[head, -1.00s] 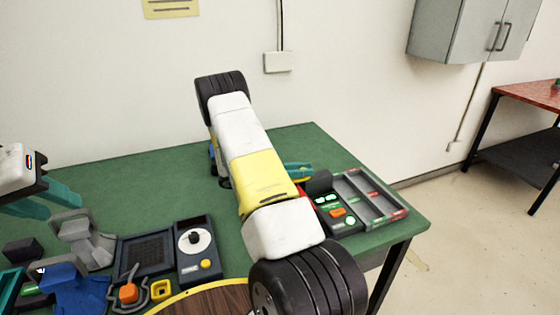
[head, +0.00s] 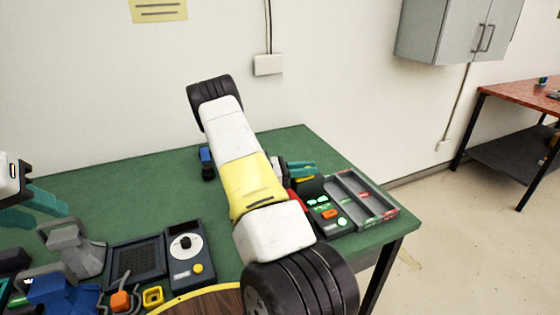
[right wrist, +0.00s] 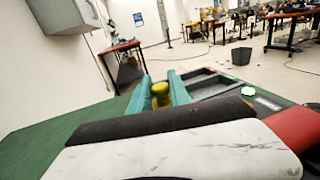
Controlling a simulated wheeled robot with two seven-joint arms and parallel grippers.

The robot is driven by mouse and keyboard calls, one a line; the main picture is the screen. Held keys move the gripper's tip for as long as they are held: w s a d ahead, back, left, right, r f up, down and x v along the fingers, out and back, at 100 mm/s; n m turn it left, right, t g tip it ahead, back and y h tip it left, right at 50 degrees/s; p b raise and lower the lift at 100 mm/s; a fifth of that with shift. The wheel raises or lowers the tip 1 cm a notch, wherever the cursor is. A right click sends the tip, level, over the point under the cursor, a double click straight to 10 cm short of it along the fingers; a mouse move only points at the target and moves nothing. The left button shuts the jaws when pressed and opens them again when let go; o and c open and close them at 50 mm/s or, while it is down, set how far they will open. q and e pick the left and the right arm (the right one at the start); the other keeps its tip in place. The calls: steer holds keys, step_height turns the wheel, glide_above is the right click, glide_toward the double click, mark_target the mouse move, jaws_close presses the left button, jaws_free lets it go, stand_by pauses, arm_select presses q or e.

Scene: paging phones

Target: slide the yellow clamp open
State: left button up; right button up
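A small yellow piece (right wrist: 160,93), which I take for the clamp, sits between the teal fingers of my right gripper (right wrist: 160,86) in the right wrist view. It seems to fill the gap, but I cannot tell whether the fingers press on it. In the head view my right gripper (head: 302,168) is behind my right forearm, at the left back end of a dark keypad unit (head: 326,215), with a bit of yellow (head: 306,178) below its fingers. My left gripper (head: 42,202) is at the left edge, fingers apart, with nothing seen between them.
A grey tray (head: 390,212) adjoins the keypad unit near the table's right edge. A dark device with a round dial (head: 186,243), a yellow square piece (head: 153,296) and grey and blue parts stand at the front left. The green tabletop (head: 120,195) is clear at the back left.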

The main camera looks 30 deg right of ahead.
steer(key=o, duration=0.4)
steer(key=shift+d, duration=0.25)
steer(key=shift+o, duration=0.2)
steer(key=shift+a, duration=0.1)
steer(key=v, duration=0.7)
steer(key=shift+w+a, duration=0.15)
steer(key=shift+a, duration=0.2)
steer(key=shift+r, duration=0.1)
